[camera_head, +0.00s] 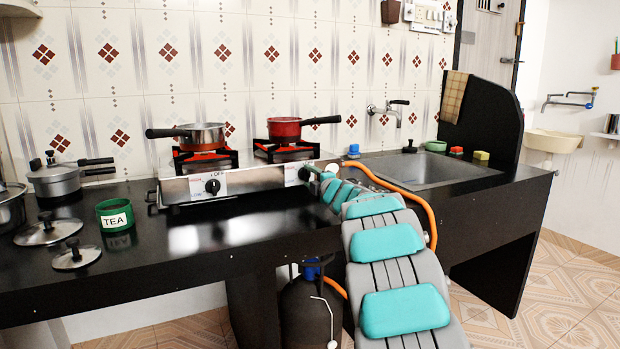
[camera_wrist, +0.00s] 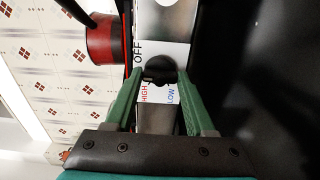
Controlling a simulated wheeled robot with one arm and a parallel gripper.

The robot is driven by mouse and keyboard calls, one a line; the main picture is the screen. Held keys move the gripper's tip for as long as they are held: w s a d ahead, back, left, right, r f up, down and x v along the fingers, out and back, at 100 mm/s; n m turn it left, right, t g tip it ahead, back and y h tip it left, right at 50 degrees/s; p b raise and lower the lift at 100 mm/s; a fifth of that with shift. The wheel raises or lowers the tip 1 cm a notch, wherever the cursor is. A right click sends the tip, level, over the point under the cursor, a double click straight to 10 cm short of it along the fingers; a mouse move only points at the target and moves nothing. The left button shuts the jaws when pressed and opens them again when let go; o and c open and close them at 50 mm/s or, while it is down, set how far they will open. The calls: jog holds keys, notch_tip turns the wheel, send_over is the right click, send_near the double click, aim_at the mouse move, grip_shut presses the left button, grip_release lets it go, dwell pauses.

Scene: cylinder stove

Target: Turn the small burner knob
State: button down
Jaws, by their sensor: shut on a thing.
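The steel stove (camera_head: 250,181) stands on the black counter and has two black knobs on its front panel. The left knob (camera_head: 212,186) is free, below an OFF mark. The right knob (camera_head: 304,174) is mostly hidden by my gripper (camera_head: 312,171). In the wrist view, my gripper (camera_wrist: 161,73) has its two green fingers shut on this right knob (camera_wrist: 160,69), one on each side. OFF, HIGH and LOW marks show around the knob. Its exact turn angle is hard to tell.
A red pan (camera_head: 285,129) sits on the right burner and a steel pan (camera_head: 200,136) on the left one. An orange hose (camera_head: 405,190) runs beside my arm. A TEA tin (camera_head: 115,214), lids and a pot stand left; a sink (camera_head: 430,170) lies right.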

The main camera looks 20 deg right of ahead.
jog(key=shift+c, duration=1.2)
grip_release()
jog(key=shift+s, duration=0.1)
jog(key=shift+s+d+f, duration=0.1)
jog(key=shift+s+f, duration=0.05)
jog(key=shift+s, duration=0.4)
jog(key=s+b, duration=0.1)
jog(key=s, duration=0.5)
jog(key=shift+s+b, duration=0.25)
jog(key=shift+b, duration=0.05)
jog(key=shift+s, duration=0.1)
